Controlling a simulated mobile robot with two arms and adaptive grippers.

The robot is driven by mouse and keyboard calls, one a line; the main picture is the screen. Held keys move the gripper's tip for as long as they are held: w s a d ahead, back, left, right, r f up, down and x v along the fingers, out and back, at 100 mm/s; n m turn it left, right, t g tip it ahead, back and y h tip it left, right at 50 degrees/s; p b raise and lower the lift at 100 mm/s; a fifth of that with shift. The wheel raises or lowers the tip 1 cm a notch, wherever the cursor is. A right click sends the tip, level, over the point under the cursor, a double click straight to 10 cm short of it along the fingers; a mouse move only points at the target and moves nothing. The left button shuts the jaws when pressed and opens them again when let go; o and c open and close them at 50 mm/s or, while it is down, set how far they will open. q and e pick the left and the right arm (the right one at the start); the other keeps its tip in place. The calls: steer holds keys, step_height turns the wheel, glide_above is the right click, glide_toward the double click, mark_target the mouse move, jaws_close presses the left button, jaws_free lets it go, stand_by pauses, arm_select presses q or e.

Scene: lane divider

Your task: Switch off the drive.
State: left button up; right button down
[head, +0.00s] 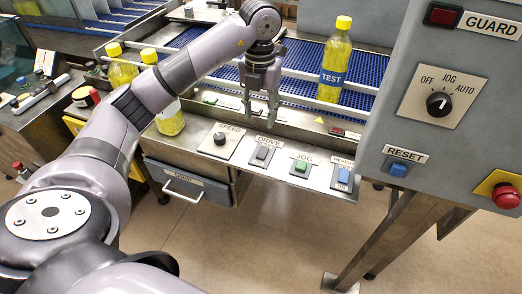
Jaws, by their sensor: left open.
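The switch labelled DRIVE (262,153) sits on the sloped control strip at the conveyor's front edge, between the SPEED knob (220,138) and the green JOG button (300,166). Its position, on or off, is too small to tell. My left gripper (259,116) hangs open and empty just above and behind the DRIVE switch, fingers pointing down, apart from it. My right gripper is not in view.
A blue REVERSE switch (343,176) is right of JOG. A grey panel at right bears a mode knob (439,104), a blue RESET button (398,169) and a red stop button (506,196). A yellow TEST bottle (335,62) stands on the blue belt (300,65).

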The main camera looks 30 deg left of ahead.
mark_target(261, 156)
arm_select(q)
step_height(261, 156, down, 14)
steer(key=shift+f+p, duration=0.15)
steer(key=shift+p, duration=1.1)
steer(key=shift+c, duration=0.4)
jaws_close()
